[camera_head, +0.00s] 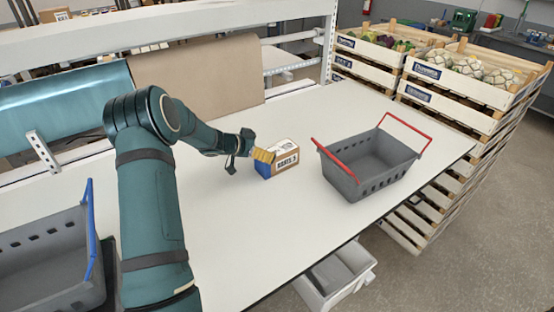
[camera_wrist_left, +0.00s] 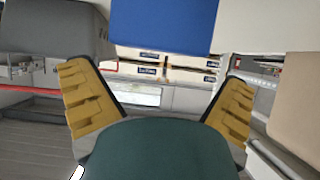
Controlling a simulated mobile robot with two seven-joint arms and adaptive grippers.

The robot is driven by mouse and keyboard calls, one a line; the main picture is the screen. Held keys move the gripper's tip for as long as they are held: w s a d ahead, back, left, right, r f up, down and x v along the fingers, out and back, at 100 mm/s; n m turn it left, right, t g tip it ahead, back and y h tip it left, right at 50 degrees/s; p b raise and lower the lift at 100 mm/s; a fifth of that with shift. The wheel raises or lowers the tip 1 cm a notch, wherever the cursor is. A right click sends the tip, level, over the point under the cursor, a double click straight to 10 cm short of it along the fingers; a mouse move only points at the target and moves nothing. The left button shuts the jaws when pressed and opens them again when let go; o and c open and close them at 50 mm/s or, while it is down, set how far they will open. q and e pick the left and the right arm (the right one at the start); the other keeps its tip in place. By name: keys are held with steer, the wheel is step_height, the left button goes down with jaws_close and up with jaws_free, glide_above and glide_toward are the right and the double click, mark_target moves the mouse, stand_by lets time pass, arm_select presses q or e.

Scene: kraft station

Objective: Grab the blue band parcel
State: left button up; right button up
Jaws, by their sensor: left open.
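The blue band parcel (camera_head: 287,159) is a small brown box with a white printed label and a blue side. It stands on the white table, left of the grey basket with red handles. My left gripper (camera_head: 257,156) is beside the parcel's left end, with a yellow finger in front of its upper left edge. In the left wrist view, the yellow fingers (camera_wrist_left: 155,90) are spread wide with nothing held. The parcel's blue face (camera_wrist_left: 165,25) fills the top middle of that view. I cannot tell whether a finger touches it. My right gripper is not in view.
The grey basket (camera_head: 345,181) with red handles looks empty. Another grey basket (camera_head: 40,262) with a blue handle is at the lower left. Stacked produce crates (camera_head: 453,82) stand beyond the table's right end. The white table (camera_head: 258,235) is clear in front of the parcel.

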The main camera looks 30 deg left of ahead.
mark_target(275, 150)
arm_select(q)
steer(key=x, duration=0.5)
steer(key=shift+w+d, duration=0.1)
steer(key=shift+d, duration=0.1)
steer(key=c, duration=1.2)
